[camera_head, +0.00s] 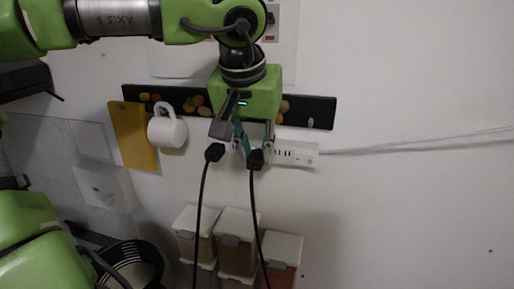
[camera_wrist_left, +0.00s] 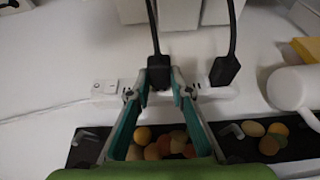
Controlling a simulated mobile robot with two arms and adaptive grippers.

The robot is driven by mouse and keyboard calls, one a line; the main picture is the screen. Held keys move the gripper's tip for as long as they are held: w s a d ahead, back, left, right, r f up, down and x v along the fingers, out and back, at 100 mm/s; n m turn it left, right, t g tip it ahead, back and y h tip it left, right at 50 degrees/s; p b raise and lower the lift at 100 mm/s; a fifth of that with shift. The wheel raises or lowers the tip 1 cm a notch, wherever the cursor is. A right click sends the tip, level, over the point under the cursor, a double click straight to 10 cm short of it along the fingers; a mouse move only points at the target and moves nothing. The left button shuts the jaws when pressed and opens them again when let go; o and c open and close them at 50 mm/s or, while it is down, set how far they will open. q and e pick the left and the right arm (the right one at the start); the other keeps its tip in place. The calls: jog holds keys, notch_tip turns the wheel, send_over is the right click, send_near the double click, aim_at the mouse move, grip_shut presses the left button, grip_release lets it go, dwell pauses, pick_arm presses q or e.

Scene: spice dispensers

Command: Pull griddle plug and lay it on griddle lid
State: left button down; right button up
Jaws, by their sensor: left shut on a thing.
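A white power strip (camera_head: 297,153) is fixed to the wall; it also shows in the left wrist view (camera_wrist_left: 105,88). Two black plugs with hanging black cables are at it: the left plug (camera_head: 214,153) and the right plug (camera_head: 255,161). My left gripper (camera_head: 254,150) is shut on the right plug, which shows between the fingertips in the left wrist view (camera_wrist_left: 158,80). The other plug (camera_wrist_left: 225,70) is beside the gripper, untouched. I cannot tell whether the held plug is fully seated. Which cable is the griddle's is unclear. No griddle lid is recognisable. My right gripper is not in view.
A dark wall rail (camera_head: 318,112) runs behind the gripper. A white mug (camera_head: 168,132) and a yellow board (camera_head: 133,138) hang left of it. Several white-lidded dispensers (camera_head: 237,224) stand below, behind the cables. A black ribbed container (camera_head: 118,256) is at lower left.

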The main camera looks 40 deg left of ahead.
aim_at(248, 165)
pick_arm(q)
jog(key=shift+s+d, duration=0.15)
jog(key=shift+s, duration=0.2)
jog(key=shift+s+d, duration=0.25)
jog(key=shift+s, duration=0.1)
dwell(0.3)
jog(key=shift+s+d, duration=0.45)
jog(key=shift+s, duration=0.45)
jog(key=shift+s+d, duration=0.45)
jog(key=shift+s, duration=0.4)
